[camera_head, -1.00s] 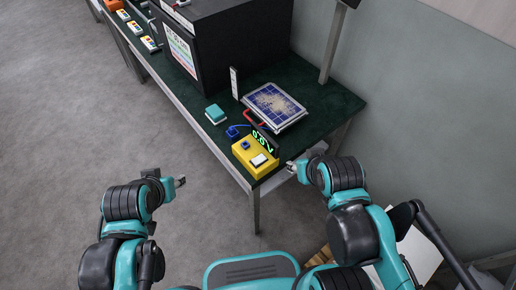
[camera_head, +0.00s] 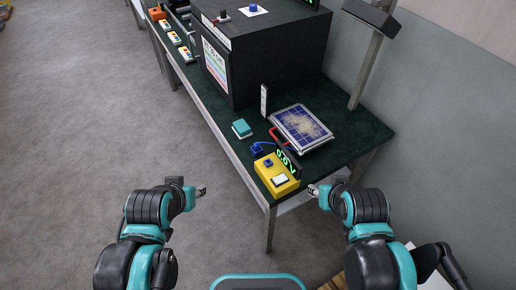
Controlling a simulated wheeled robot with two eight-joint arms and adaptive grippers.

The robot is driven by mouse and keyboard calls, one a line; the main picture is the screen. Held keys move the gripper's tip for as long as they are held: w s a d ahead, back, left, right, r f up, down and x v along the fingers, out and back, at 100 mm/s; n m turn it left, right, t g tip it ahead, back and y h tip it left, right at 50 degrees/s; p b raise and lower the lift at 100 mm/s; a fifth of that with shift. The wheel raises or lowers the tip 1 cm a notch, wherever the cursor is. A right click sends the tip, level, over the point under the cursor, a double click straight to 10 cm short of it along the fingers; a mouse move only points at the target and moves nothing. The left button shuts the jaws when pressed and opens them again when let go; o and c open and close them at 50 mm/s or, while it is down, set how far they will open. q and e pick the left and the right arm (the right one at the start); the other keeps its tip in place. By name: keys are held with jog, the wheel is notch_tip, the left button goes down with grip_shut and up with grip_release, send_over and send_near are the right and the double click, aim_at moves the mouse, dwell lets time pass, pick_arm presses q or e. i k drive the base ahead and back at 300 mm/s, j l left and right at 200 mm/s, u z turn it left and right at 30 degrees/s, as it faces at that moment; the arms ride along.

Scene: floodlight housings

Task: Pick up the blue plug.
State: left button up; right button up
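A small blue plug-like piece (camera_head: 257,149) lies on the green table top (camera_head: 345,122), beside the yellow box (camera_head: 277,176), with a short blue cable by it. The yellow box has a blue part (camera_head: 268,162) on top, a white switch and a green lit display. My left gripper (camera_head: 202,190) is over the floor, left of the table and apart from it. My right gripper (camera_head: 312,189) is near the table's front corner, just right of the yellow box. Both gripper tips are too small to tell open from shut.
A solar panel (camera_head: 301,128) lies right of the blue piece, with a red handle-like part by it. A teal block (camera_head: 242,128) and an upright white strip (camera_head: 264,101) stand nearby. A large black box (camera_head: 270,50) fills the table behind. A lamp post rises at the back right.

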aim_at(256, 147)
jog(key=i+j+z, duration=0.2)
jog(key=j+z, duration=0.25)
jog(key=i+j+z, duration=0.1)
jog(key=j+z, duration=0.2)
jog(key=z, duration=0.15)
jog(key=j+z, duration=0.45)
jog(key=i, duration=0.05)
